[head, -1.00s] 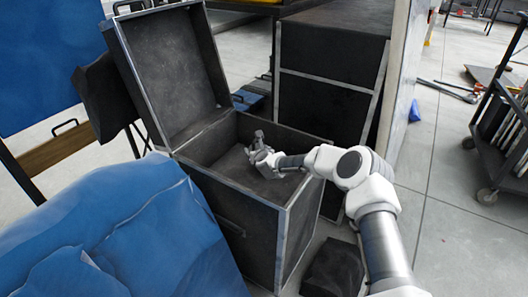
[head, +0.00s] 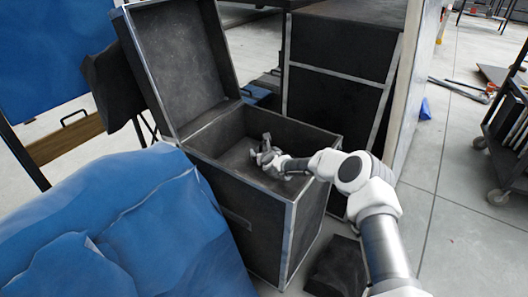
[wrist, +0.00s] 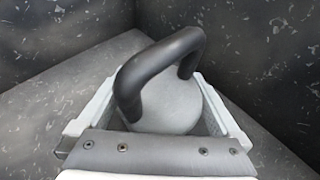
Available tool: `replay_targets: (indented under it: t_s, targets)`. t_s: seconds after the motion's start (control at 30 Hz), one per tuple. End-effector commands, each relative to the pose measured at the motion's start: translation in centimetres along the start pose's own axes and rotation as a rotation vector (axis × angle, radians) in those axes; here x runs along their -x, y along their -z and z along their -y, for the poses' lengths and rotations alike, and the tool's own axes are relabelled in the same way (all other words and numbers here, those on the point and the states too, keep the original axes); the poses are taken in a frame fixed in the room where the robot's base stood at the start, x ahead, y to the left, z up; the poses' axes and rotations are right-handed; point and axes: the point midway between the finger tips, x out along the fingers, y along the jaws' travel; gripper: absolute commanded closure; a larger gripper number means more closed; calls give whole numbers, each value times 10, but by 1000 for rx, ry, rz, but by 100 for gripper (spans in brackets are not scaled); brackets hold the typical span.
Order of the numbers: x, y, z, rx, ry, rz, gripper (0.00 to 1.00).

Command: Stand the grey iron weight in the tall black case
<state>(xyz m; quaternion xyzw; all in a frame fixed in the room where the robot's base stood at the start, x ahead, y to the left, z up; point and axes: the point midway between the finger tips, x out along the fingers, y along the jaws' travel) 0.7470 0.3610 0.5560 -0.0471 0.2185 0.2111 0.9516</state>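The tall black case (head: 262,228) stands with its lid raised, its open top facing up. My gripper (head: 262,150) is inside the mouth of the case, with its fingers spread apart. In the wrist view the grey iron weight (wrist: 168,108) has a round body and a thick dark handle (wrist: 150,68) arching over it. It lies between the two spread fingers of my gripper (wrist: 155,100), inside the speckled dark walls. Its lower part is hidden by the gripper. I cannot make out the weight clearly in the head view.
A blue covered heap (head: 125,225) is close at the left of the case. Another dark case (head: 340,75) stands behind it on the right. A dark block (head: 337,268) lies on the floor at the front. Open floor and a cart (head: 508,125) are at the right.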

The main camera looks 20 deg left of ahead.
Motion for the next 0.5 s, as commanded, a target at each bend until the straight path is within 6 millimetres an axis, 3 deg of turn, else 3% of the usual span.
replay_targets:
  t_s: [0.27, 0.5]
  targets:
    - [10, -1, 1, -1, 0, -2, 0]
    - [40, -2, 1, -1, 0, -2, 0]
